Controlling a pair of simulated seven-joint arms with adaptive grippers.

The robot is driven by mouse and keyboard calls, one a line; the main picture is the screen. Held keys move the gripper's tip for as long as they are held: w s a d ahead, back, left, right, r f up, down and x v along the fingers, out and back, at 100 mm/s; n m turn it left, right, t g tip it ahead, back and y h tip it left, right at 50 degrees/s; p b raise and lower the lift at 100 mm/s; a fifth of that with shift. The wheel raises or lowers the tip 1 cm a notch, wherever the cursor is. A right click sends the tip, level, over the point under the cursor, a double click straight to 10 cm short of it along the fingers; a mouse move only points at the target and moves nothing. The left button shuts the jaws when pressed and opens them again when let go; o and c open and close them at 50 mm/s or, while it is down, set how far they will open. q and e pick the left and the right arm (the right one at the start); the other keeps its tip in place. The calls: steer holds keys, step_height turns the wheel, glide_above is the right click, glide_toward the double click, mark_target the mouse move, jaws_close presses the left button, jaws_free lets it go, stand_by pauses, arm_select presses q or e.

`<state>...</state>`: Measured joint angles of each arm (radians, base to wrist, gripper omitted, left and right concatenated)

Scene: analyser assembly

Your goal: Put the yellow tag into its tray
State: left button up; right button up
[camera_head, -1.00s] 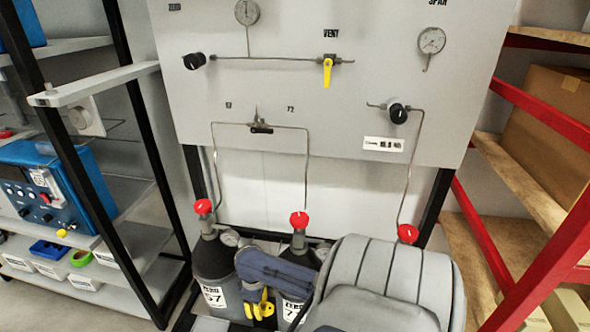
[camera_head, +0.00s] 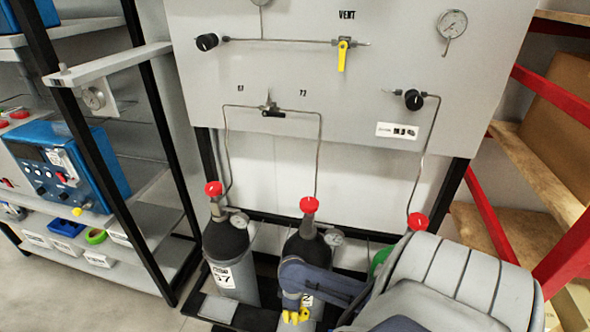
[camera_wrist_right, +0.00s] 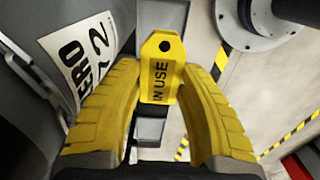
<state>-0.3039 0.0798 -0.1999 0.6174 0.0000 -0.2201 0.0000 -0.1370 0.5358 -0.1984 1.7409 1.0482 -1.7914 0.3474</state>
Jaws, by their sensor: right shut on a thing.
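The yellow tag (camera_wrist_right: 160,68), marked IN USE with a dark hole near its top, is between the yellow fingertips of my right gripper (camera_wrist_right: 158,92) in the right wrist view. The gripper is shut on it. In the head view, my right gripper (camera_head: 295,314) is in front of the middle gas cylinder (camera_head: 302,256), low in the picture; the tag cannot be made out there. Small labelled trays (camera_head: 99,260) sit on the low shelf at the left; I cannot tell which is the tag's. My left gripper is not in view.
Another cylinder (camera_head: 230,262) stands to the left. The grey panel (camera_head: 280,70) with a yellow vent valve (camera_head: 343,55) is behind. The left rack's black post (camera_head: 128,190) and the red-framed rack (camera_head: 487,205) flank the space. Floor (camera_head: 90,300) is clear at lower left.

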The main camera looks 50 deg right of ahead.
mark_target(294, 328)
step_height(294, 328, down, 12)
steer(key=shift+f, duration=0.25)
stand_by(0.4)
steer(key=shift+f, duration=0.1)
steer(key=o, duration=0.8)
step_height(294, 328, up, 12)
steer(key=shift+r, duration=0.15)
stand_by(0.5)
